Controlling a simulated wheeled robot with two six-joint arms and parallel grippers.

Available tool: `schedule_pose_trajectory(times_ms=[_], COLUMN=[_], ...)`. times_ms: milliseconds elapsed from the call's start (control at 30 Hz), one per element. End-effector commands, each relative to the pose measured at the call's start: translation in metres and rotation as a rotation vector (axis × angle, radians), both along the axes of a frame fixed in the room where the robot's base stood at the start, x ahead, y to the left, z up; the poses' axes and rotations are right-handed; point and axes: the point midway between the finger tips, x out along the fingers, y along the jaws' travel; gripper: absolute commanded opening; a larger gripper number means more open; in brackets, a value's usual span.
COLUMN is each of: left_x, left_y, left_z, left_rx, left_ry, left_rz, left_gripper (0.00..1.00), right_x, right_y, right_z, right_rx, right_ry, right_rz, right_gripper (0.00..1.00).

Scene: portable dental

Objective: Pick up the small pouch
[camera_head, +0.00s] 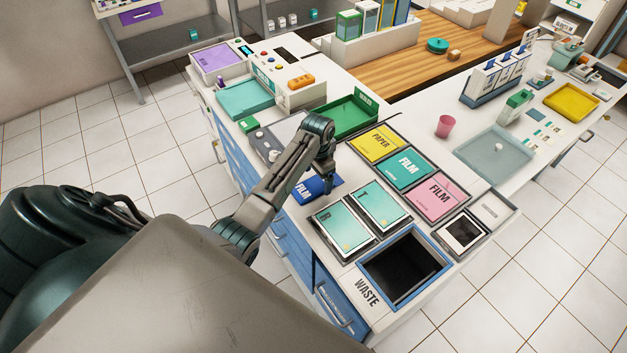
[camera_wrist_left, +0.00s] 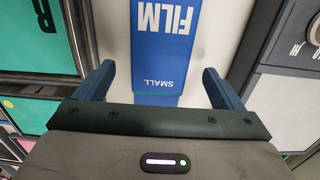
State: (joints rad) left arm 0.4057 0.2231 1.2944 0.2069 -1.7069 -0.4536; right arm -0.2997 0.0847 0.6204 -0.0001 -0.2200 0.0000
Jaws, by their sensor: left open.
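The small pouch is a blue flat packet marked FILM and SMALL. In the left wrist view the small pouch (camera_wrist_left: 162,48) lies between my two fingers, with its lower end near the palm edge. In the head view the small pouch (camera_head: 303,192) lies on the white counter, partly covered by my left gripper (camera_head: 328,186). In the left wrist view my left gripper (camera_wrist_left: 160,85) is open, with a blue finger on each side and a gap to the pouch. I cannot tell how far the fingertips are above the counter. My right gripper is not in view.
Yellow, teal and pink trays (camera_head: 381,143) lie behind. A green tray (camera_head: 352,115) and a grey device (camera_head: 262,144) are near. The dark waste opening (camera_head: 405,267) is at the front.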

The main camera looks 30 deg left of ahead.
Motion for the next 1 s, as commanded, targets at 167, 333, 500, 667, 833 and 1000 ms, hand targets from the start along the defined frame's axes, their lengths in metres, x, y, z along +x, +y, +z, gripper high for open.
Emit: schedule_pose_trajectory(times_ms=[167, 333, 500, 667, 833, 1000], left_x=[0.0, 0.0, 0.0, 0.0, 0.001, 0.001], left_y=[0.0, 0.0, 0.0, 0.0, 0.0, 0.0], left_z=[-0.018, -0.023, -0.023, -0.023, -0.022, -0.022], left_rx=[0.0, 0.001, 0.001, 0.001, 0.001, 0.001], left_ry=[0.002, -0.001, -0.001, -0.001, -0.001, -0.001], left_rz=[0.001, 0.0, 0.0, 0.0, 0.0, 0.0], left_gripper=[0.89, 0.89, 0.77, 0.46, 0.39, 0.39], right_x=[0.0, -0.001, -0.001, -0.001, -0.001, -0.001], right_y=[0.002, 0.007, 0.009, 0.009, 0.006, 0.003], right_z=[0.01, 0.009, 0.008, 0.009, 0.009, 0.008], right_rx=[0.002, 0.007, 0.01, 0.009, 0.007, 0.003], right_ry=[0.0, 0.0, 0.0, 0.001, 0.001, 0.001], right_rz=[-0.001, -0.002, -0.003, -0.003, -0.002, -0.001], right_gripper=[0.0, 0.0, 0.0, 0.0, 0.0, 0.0])
